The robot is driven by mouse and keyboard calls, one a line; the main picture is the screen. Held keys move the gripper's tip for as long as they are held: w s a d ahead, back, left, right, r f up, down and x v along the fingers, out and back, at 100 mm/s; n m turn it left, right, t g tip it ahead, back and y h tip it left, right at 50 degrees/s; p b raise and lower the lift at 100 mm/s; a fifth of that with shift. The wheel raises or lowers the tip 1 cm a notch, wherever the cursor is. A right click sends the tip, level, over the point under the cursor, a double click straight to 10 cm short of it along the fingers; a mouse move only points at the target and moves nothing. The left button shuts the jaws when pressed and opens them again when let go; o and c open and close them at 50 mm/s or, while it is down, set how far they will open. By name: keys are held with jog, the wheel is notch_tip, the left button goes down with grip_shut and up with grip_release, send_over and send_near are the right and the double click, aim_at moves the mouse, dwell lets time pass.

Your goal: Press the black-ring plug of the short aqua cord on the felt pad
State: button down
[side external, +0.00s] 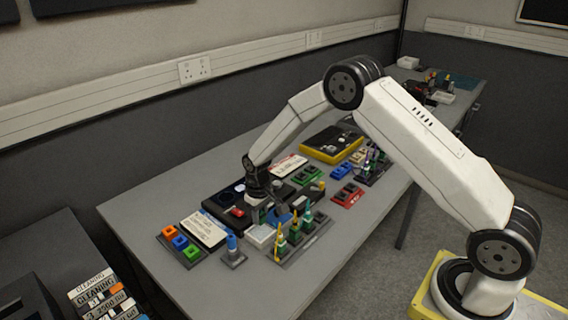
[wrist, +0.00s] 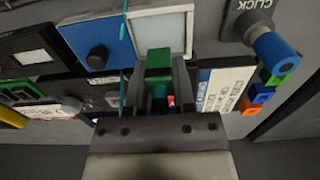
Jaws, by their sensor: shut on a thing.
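My gripper (wrist: 157,88) is shut on a green plug (wrist: 158,62) with a teal part between the fingers. A black ring on it cannot be made out. A thin aqua cord (wrist: 123,30) runs down the wrist view left of the plug and passes beside the left finger. The pale square pad (wrist: 165,30) in a grey frame lies just beyond the plug; I cannot tell whether they touch. In the side view my gripper (side external: 262,206) is low over the bench near the pad (side external: 261,236), and the held plug is largely hidden.
A rack (side external: 300,238) with upright green and yellow plugs is close on the right. Coloured sockets (side external: 180,243) and a white card (side external: 204,228) lie left.

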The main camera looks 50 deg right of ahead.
aim_at(261, 222)
jog(key=shift+f, duration=1.3)
jog(key=shift+f, duration=0.2)
dwell(1.9)
jog(key=shift+r, duration=2.55)
jog(key=shift+r, duration=0.1)
